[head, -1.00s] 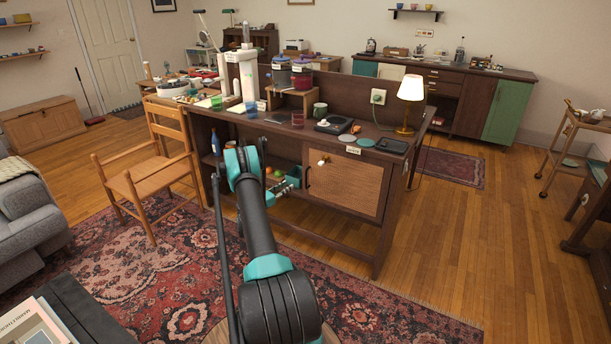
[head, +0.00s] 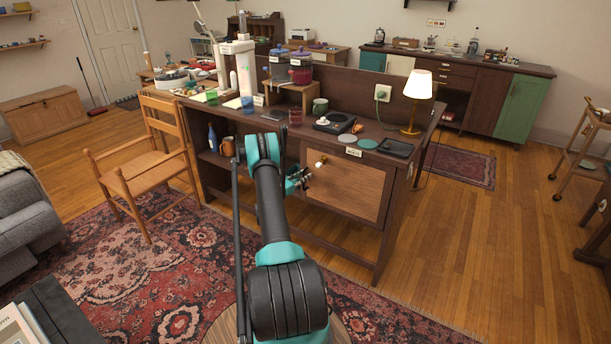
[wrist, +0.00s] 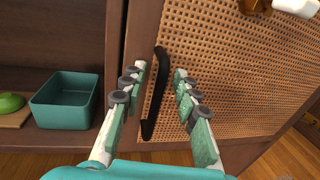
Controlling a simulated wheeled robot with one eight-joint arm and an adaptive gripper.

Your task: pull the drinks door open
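The drinks door (head: 350,190) is a shut woven-cane panel in a dark wood frame at the front right of the cabinet. It also fills the right of the wrist view (wrist: 235,75). Its black upright handle (wrist: 156,95) is near its left edge. My gripper (wrist: 159,73) is open, with one finger on each side of the handle and visible gaps to it. In the head view my gripper (head: 298,180) is in front of the door's left edge, and the handle is hard to make out there.
A white and brass fitting (head: 320,163) is on the door's upper left. Left of the door, an open shelf holds a teal bin (wrist: 65,100) and a green bowl (wrist: 10,102). A wooden chair (head: 145,160) stands at left.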

